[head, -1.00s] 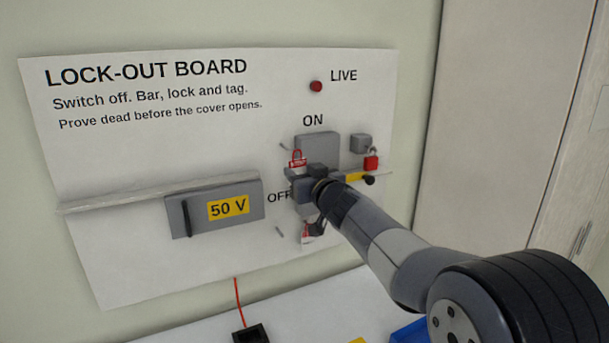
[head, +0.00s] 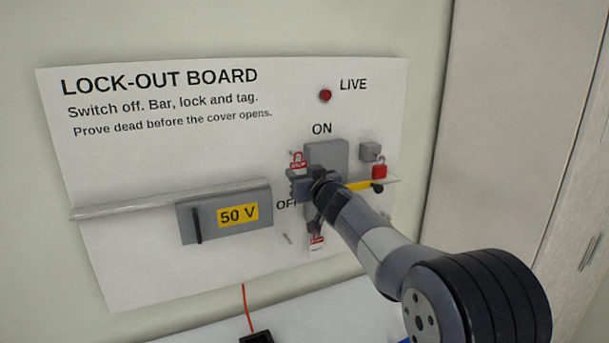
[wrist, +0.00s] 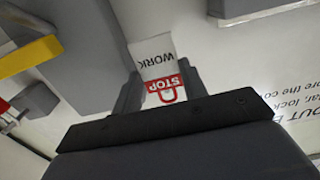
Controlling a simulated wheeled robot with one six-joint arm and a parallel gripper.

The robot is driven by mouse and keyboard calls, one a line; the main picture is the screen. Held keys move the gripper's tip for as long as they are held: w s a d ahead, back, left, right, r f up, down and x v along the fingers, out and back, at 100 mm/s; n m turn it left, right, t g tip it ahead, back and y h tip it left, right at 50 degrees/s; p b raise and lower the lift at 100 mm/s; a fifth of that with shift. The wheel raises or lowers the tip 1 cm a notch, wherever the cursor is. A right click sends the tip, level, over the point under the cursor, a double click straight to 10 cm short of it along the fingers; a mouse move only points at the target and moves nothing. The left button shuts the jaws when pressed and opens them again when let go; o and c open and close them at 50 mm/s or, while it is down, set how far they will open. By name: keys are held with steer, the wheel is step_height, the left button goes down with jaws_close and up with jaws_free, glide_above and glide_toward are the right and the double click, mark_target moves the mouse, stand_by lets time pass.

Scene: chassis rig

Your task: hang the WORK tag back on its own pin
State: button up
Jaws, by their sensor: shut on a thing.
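The WORK tag, white with a red STOP band and a padlock outline, is between the fingers of my gripper (wrist: 160,88) in the wrist view, where its WORK tag lettering (wrist: 155,60) appears upside down. In the head view the top of the WORK tag (head: 297,162) shows above my gripper (head: 300,186), which is shut on it close to the board. A small pin (head: 291,153) shows just up and left of the tag; I cannot tell whether they touch. Another pin (head: 287,238), lower left of my gripper, is bare.
Another red-and-white tag (head: 316,240) is below my gripper. The grey switch plate (head: 326,158), a yellow handle (head: 358,186) and a red padlock (head: 379,171) are to the right. The 50 V cover (head: 225,214) is left. My arm hides part of the board (head: 150,160).

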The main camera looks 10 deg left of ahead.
steer(key=shift+p+x, duration=0.3)
steer(key=shift+x, duration=0.85)
steer(key=shift+b+v, duration=1.15)
steer(key=shift+v, duration=0.8)
steer(key=shift+b+v, duration=0.5)
steer(key=shift+v, duration=2)
steer(key=shift+r, duration=0.2)
steer(key=shift+f, duration=0.1)
